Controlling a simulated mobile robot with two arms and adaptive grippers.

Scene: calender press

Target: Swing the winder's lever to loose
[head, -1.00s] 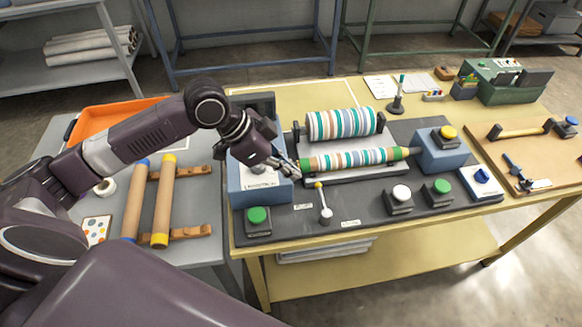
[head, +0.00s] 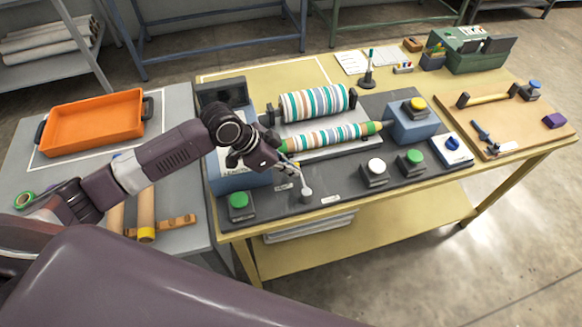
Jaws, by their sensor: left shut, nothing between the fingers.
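The winder's lever (head: 306,192) is a small grey stick on a round pivot on the dark bed, between two small white labels. My right gripper is not in view.
A green button (head: 238,200) sits left of the lever. A white button (head: 376,166) and another green button (head: 413,158) sit to its right. A blue block (head: 412,127) stands at the roller's right end. An orange tray (head: 93,124) is on the left table.

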